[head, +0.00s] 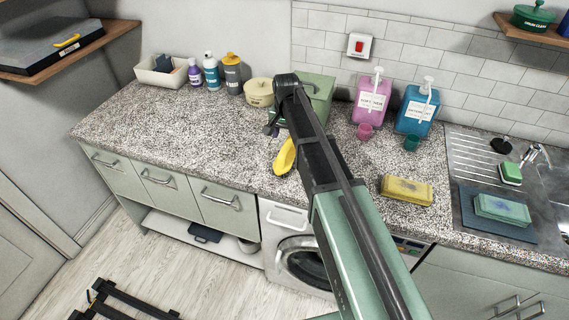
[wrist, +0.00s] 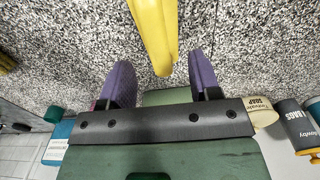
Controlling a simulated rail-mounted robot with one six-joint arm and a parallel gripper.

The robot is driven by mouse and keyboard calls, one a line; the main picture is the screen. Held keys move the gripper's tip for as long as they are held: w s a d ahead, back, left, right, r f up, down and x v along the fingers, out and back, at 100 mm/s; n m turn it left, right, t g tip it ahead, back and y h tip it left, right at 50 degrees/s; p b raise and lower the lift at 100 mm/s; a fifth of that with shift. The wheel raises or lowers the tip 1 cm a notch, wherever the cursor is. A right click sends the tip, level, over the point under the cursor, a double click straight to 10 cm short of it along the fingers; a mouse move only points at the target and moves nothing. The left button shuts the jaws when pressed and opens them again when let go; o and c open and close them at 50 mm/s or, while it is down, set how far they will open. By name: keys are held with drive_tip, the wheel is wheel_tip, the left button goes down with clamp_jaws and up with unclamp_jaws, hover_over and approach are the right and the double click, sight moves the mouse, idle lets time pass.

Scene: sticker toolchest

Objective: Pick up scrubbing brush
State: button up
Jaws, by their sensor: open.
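A long, smooth yellow object (head: 285,157), which looks like the scrubbing brush, lies on the speckled counter near its front edge; no bristles show. It also shows in the wrist view (wrist: 153,30), with its near end at the gap between the fingers. My gripper (head: 271,130) is over the counter, just behind the yellow object in the head view and partly hidden by my arm. In the wrist view my gripper (wrist: 161,72) has its two purple fingers wide apart with nothing held between them.
A green box (head: 318,88) and a round beige tin (head: 259,93) stand behind the gripper. Pink (head: 370,103) and blue (head: 415,112) dispensers stand to the right. A yellow sponge (head: 407,190) lies near the front edge.

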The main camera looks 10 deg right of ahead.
sight(287, 145)
drive_tip(key=f+b, duration=0.5)
drive_tip(key=f, duration=0.1)
drive_tip(key=shift+d+f, duration=0.15)
drive_tip(key=shift+d, duration=0.05)
drive_tip(key=shift+r, duration=0.3)
drive_tip(key=c, duration=1.1)
drive_tip(key=shift+o, duration=0.2)
wheel_tip(287, 145, up, 20)
drive_tip(key=p, duration=2)
